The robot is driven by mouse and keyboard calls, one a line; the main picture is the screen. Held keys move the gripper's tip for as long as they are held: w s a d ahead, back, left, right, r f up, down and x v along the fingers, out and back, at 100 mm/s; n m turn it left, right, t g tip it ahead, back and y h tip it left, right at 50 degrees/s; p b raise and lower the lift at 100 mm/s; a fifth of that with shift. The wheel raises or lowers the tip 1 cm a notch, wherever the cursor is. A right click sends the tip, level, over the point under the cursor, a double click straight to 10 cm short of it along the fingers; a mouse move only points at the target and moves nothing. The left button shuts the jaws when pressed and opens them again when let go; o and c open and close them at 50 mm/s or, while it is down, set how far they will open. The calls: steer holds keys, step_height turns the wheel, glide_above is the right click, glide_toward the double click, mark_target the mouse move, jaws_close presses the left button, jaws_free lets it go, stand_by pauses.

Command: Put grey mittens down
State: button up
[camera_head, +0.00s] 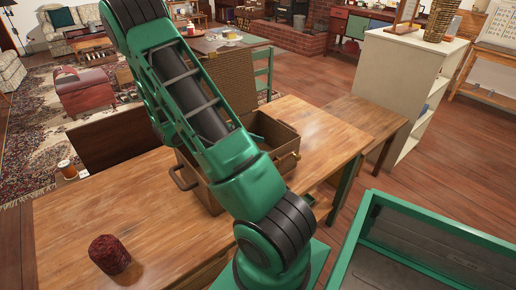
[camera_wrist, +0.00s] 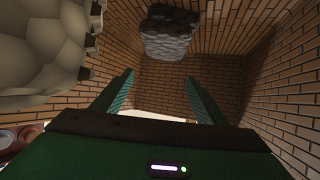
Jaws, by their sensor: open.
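My gripper (camera_wrist: 162,92) shows in the wrist view with its two teal fingers spread apart and nothing between them. A grey, textured bundle with a dark part (camera_wrist: 168,42), which looks like the grey mittens, lies beyond the fingertips against the far wall, apart from them. Brick-patterned walls surround it, seemingly the inside of the brown box (camera_head: 289,134). In the head view that box stands open on the wooden table, its woven lid (camera_head: 231,78) raised. My arm hides part of the box; the gripper and mittens are hidden in this view.
A pale, lumpy thing (camera_wrist: 40,50) fills the upper left of the wrist view. A dark red cylinder (camera_head: 109,254) stands on the table (camera_head: 70,225) at front left. A white shelf unit (camera_head: 392,90) stands to the right. The table's left part is largely clear.

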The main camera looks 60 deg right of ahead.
steer(key=r+v, duration=0.1)
steer(key=v, duration=0.7)
steer(key=s+a+r+n+t+y, duration=0.4)
steer(key=s+a+n, duration=0.3)
steer(key=a+n, duration=0.2)
steer(key=s+a+r+n+t+y, duration=0.3)
steer(key=s+a+r+n+y, duration=0.2)
steer(key=a+n, duration=0.4)
steer(key=shift+s+a+r+n+t+y, duration=0.15)
steer(key=shift+s+r+n+t+y, duration=0.2)
steer(key=shift+s+r+n, duration=0.6)
steer(key=shift+r, duration=0.1)
